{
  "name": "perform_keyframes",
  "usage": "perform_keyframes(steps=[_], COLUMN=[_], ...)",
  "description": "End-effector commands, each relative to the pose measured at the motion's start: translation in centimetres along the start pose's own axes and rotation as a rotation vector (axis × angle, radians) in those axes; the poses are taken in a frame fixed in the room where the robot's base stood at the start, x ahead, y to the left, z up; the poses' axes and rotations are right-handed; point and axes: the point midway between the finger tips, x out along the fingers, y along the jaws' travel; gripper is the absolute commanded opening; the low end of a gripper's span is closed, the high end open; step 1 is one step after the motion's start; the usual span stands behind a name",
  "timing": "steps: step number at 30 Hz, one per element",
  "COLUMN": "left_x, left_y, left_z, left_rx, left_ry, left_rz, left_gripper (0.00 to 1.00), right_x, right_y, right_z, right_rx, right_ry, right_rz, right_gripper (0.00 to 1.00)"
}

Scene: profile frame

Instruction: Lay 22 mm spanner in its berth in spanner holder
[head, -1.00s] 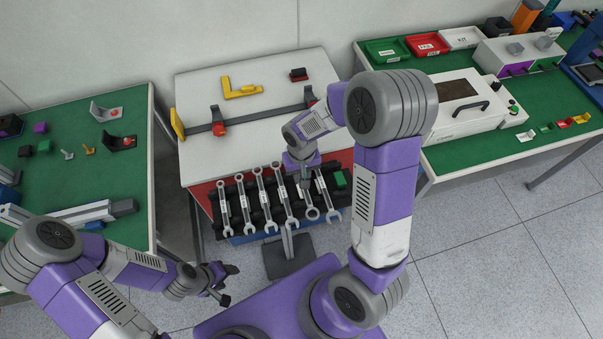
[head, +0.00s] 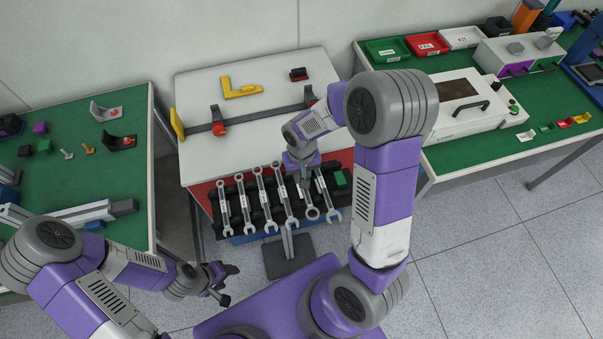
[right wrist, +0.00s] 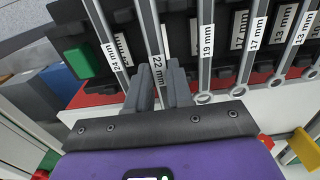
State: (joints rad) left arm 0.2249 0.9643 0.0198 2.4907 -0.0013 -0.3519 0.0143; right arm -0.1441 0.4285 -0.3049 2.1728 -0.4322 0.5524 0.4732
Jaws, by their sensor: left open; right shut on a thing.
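The 22 mm spanner (right wrist: 149,35) is between the fingers of my right gripper (right wrist: 160,84), which is shut on its shaft; its label faces the camera. In the head view this gripper (head: 305,182) is over the right part of the black spanner holder (head: 255,218), partly hidden by my arm. The 22 mm spanner (head: 312,213) lies in line with the others, between the 24 mm spanner (right wrist: 107,50) and the 19 mm spanner (right wrist: 205,50). I cannot tell whether it rests in its berth or is slightly above. My left gripper (head: 222,283) is open and empty at lower left.
Several other spanners lie in the holder, and a green block (head: 340,179) is at its right end. The white table (head: 255,135) behind bears a yellow angle piece (head: 240,88) and a grey bar (head: 255,120). Green-topped benches stand left (head: 60,185) and right (head: 470,155).

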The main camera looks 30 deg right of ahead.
Motion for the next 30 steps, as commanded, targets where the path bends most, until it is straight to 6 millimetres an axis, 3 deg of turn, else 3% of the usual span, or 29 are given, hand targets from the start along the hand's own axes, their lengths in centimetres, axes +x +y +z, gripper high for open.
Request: perform_keyframes(steps=[30], left_x=[1.1], left_y=[-0.4], left_z=[0.0], left_rx=[0.0], left_ry=[0.0], left_rz=[0.0], left_gripper=[0.56], right_x=[1.2], right_y=[0.0], right_z=[0.0], right_rx=[0.0], right_ry=[0.0], right_rz=[0.0], right_gripper=[0.0])
